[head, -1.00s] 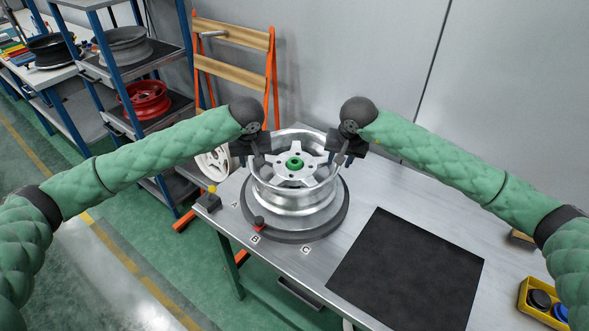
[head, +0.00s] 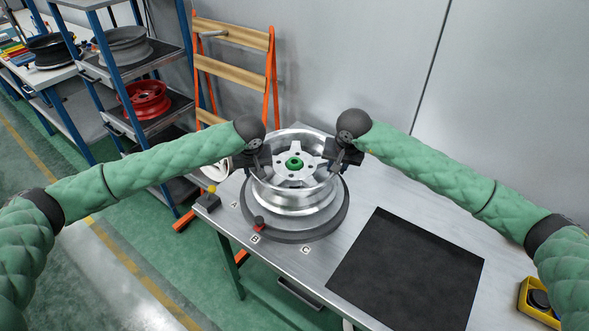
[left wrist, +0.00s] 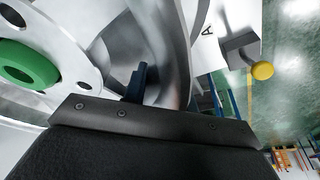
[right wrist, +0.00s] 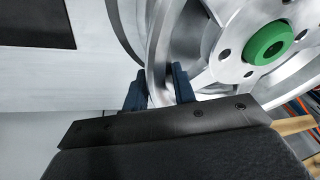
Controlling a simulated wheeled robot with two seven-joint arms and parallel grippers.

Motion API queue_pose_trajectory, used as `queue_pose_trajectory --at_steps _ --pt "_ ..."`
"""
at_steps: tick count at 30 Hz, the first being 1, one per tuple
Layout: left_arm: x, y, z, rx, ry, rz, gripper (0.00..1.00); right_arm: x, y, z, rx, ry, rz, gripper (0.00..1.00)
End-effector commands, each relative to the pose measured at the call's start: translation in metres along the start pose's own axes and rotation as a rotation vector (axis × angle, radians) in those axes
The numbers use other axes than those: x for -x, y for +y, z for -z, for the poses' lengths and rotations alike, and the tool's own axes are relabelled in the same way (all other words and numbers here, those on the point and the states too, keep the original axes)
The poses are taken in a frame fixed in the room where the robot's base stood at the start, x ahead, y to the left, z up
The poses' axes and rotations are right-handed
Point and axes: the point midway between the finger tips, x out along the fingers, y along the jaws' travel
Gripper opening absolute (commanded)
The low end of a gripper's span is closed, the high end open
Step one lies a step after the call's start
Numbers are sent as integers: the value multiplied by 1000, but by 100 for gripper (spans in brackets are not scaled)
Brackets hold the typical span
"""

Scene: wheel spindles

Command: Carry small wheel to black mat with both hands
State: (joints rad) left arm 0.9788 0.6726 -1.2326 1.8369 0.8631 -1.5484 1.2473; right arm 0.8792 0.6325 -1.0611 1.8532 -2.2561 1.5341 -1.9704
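The silver small wheel (head: 294,198) lies flat on a round dark grey base on the bench, with a green hub (head: 294,163) in its middle. The black mat (head: 408,270) lies flat and empty to the right. My left gripper (head: 257,160) is at the wheel's left rim, and my right gripper (head: 336,163) at its right rim. In the right wrist view, two dark blue fingers (right wrist: 160,88) stand on either side of the rim. In the left wrist view, one finger (left wrist: 138,82) shows beside the rim; the other is mostly hidden. Whether either gripper presses the rim is unclear.
A yellow-topped box (head: 208,199) and a red-knobbed part (head: 259,223) sit near the front edge with labels A, B, C. A yellow bin (head: 538,300) is at the right. A wall stands behind; a wheel shelf (head: 125,75) is at left.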

Motion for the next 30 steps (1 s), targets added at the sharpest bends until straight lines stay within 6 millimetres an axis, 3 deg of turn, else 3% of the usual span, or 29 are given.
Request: queue_pose_trajectory --at_steps 2,17,30 --pt "0 0 0 0 0 1 0 0 0 0 0 0 0 0" --pt "4 0 2 1 1 1 0 4 -1 2 1 2 1 0" --pt "26 -1 8 1 1 2 0 28 -4 7 2 2 2 0"
